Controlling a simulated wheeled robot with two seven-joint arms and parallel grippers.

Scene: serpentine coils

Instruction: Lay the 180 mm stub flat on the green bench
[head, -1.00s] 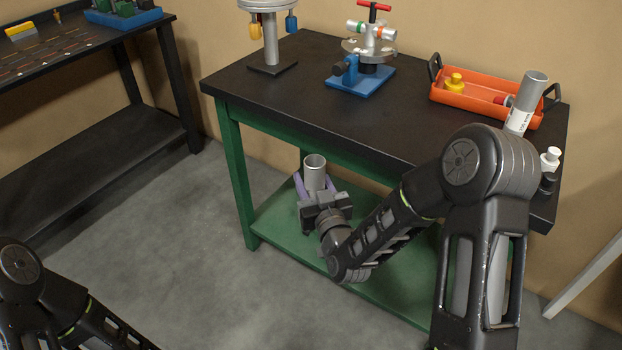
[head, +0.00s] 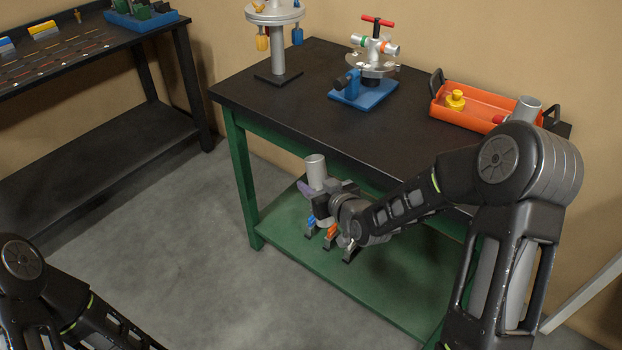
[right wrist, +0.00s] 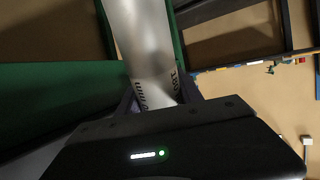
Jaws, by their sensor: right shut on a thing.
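The green bench (head: 240,185) has a black top. My left gripper is out of view.
Small blue and orange pieces (head: 331,231) on dark stands show just below my right gripper. The shelf's front right is clear.

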